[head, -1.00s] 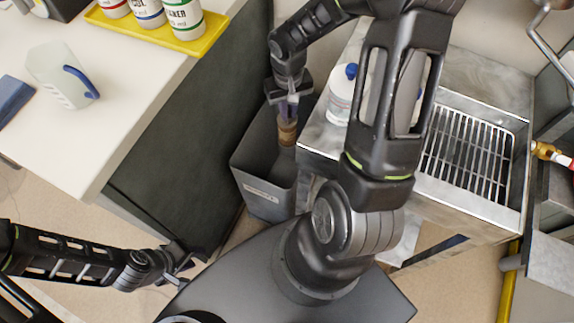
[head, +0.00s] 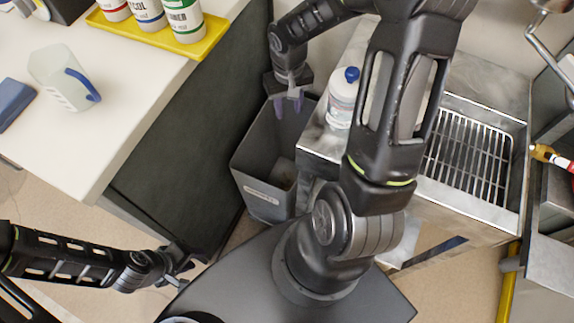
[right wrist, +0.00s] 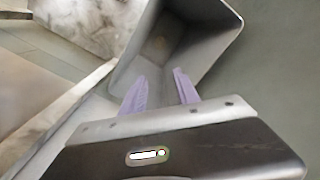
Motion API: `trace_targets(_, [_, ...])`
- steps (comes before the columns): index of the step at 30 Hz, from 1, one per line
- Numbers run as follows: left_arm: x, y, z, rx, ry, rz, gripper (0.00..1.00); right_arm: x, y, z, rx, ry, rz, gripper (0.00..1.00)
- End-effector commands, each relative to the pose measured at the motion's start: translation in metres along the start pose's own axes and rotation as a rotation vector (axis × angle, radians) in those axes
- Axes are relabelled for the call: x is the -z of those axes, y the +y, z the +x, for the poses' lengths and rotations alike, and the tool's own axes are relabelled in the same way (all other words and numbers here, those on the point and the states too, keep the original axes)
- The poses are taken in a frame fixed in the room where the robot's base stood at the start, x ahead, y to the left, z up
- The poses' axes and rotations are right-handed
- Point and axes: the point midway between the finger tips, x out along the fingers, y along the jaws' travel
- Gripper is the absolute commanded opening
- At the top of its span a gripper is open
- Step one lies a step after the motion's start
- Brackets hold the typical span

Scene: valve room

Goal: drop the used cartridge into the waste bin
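The grey waste bin (head: 258,162) stands on the floor between the dark cabinet and the metal sink unit. My right gripper (head: 289,106) is over its open top, with its purple fingers apart and nothing between them. In the right wrist view the two fingers (right wrist: 161,76) are spread, and the bin (right wrist: 207,50) opens just beyond them. The used cartridge is not clearly visible; a faint lighter brownish patch shows deep in the bin, too dim to name. My left gripper (head: 184,268) is low at the left, its fingers apart and empty.
A white bottle with a blue cap (head: 342,97) stands on the metal sink unit (head: 480,75), close right of the bin. The white counter (head: 95,125) at left holds a yellow tray (head: 190,45) with bottles, a clear jug (head: 62,78) and a blue block (head: 14,102).

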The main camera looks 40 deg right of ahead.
Motion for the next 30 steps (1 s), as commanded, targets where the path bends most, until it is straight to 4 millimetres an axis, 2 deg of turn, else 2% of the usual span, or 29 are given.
trace_targets(3, [0.0, 0.002, -0.004, 0.0, 0.0, 0.0, 0.33, 0.001, 0.0, -0.024, 0.0, 0.005, 0.0, 0.37])
trace_targets(9, [0.0, 0.003, -0.007, 0.0, 0.0, 0.0, 0.33, 0.001, 0.0, -0.049, 0.0, 0.003, 0.0, 0.37])
trace_targets(30, [0.0, 0.003, -0.007, 0.0, 0.0, 0.0, 0.33, 0.0, 0.0, -0.052, 0.0, 0.0, 0.0, 0.37])
